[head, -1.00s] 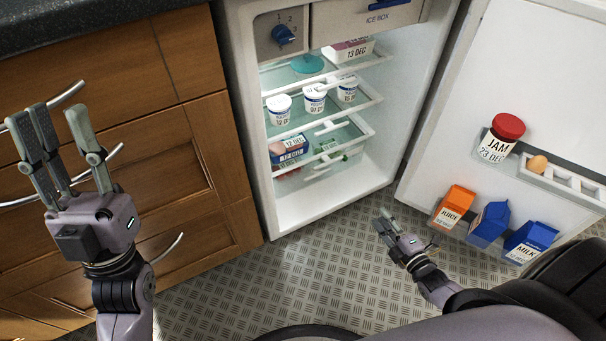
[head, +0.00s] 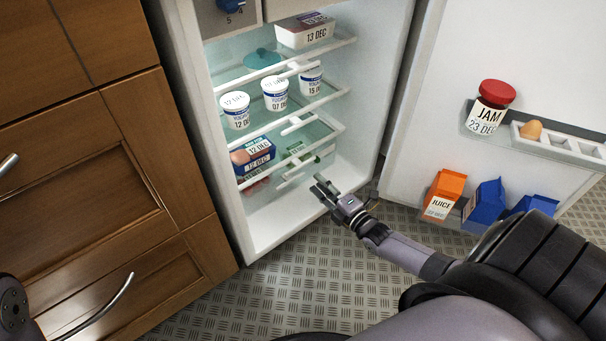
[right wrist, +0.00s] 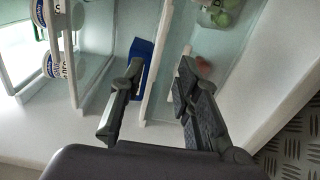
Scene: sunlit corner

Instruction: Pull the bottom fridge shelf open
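The fridge stands open in the head view, with glass shelves edged in white, each with a white handle bar. The bottom fridge shelf (head: 284,183) is low in the cavity and partly hidden by the shelf above. My right gripper (head: 322,184) is just in front of that shelf's right part, fingers pointing into the fridge. In the right wrist view its two fingers (right wrist: 155,80) are open and apart, with a white shelf edge showing between them. I cannot tell whether they touch a handle. My left gripper is out of view; only part of my left arm shows at the left edge.
Yogurt cups (head: 275,94), a tub (head: 304,33) and a blue-labelled box (head: 254,155) stand on upper shelves. The open door at right holds a jam jar (head: 490,108), an egg and cartons (head: 443,195). Wooden drawers (head: 80,205) border the left. Metal floor is clear in front.

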